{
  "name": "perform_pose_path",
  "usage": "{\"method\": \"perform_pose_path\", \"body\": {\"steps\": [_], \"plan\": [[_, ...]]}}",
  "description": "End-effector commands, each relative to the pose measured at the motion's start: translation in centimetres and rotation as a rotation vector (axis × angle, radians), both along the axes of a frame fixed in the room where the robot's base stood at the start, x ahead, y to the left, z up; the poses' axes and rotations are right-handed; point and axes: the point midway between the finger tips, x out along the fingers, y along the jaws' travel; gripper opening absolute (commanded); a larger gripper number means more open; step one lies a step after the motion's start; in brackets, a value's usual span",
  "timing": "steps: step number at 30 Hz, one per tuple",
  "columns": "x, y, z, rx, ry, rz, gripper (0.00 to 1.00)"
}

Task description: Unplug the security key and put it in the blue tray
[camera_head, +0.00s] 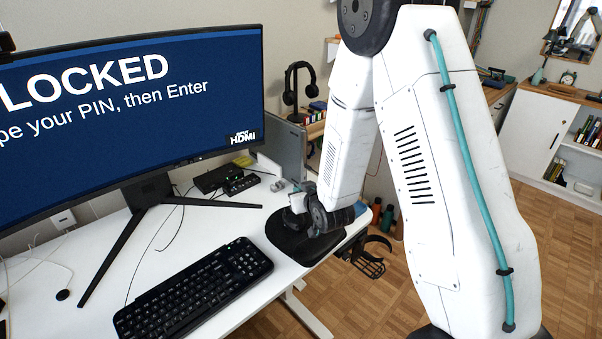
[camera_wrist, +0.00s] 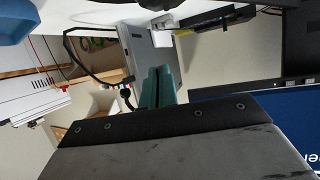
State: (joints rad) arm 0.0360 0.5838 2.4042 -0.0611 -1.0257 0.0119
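My gripper (camera_head: 302,206) is low over the black mouse pad (camera_head: 285,238) at the right end of the desk, partly hidden by my own arm. In the wrist view, a teal part with a dark strip along it (camera_wrist: 157,88) stands beyond the dark band of my gripper. I cannot make out the security key. A blue shape, probably the blue tray (camera_head: 361,208), shows behind my wrist at the desk's right edge. A blue piece (camera_wrist: 14,22) is in the wrist view's upper left corner.
A small black hub (camera_head: 241,184) and a dark box (camera_head: 214,178) sit behind the monitor stand. A silver upright case (camera_head: 285,146) stands at the back right. The monitor (camera_head: 130,110) reads LOCKED. A black keyboard (camera_head: 193,291) lies in front. Thin cables cross the desk.

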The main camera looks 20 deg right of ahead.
Motion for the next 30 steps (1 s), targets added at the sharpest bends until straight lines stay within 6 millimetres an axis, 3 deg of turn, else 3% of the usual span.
{"method": "perform_pose_path", "body": {"steps": [7, 15, 21, 30], "plan": [[0.4, -8.0, -0.1, 0.003, -0.024, 0.107, 0.0], [-2.9, -16.3, -0.9, 0.0, -0.012, 0.256, 0.0], [-4.9, -18.8, -1.4, -0.001, 0.003, 0.316, 0.0], [-5.2, -18.9, -3.8, 0.001, 0.008, 0.329, 0.0]]}}
